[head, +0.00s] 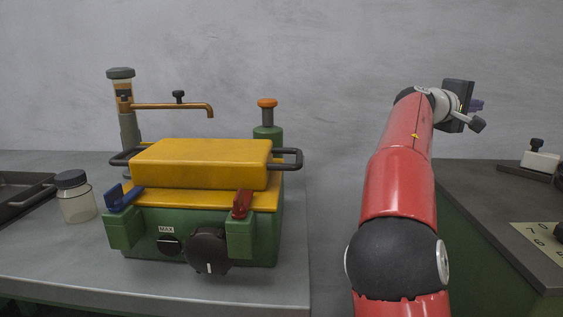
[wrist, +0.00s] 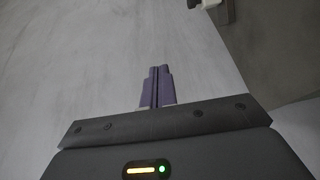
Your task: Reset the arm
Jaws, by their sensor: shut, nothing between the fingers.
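My red arm (head: 399,190) rises at the right of the head view, in front of the gap between two benches. My gripper (head: 477,105) is at its upper end, turned to the right and held high against the grey wall. In the wrist view the two purple fingers (wrist: 156,88) lie together, shut, with nothing between them. The gripper touches nothing that I can see. In the head view the fingers are small and partly hidden behind the wrist.
On the left bench (head: 190,290) stand a green machine with a yellow lid (head: 200,163), a lidded jar (head: 75,197), a dark tray (head: 22,195) and a dispenser with a copper spout (head: 170,106). A green-sided bench (head: 470,235) at right holds a white item (head: 540,161).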

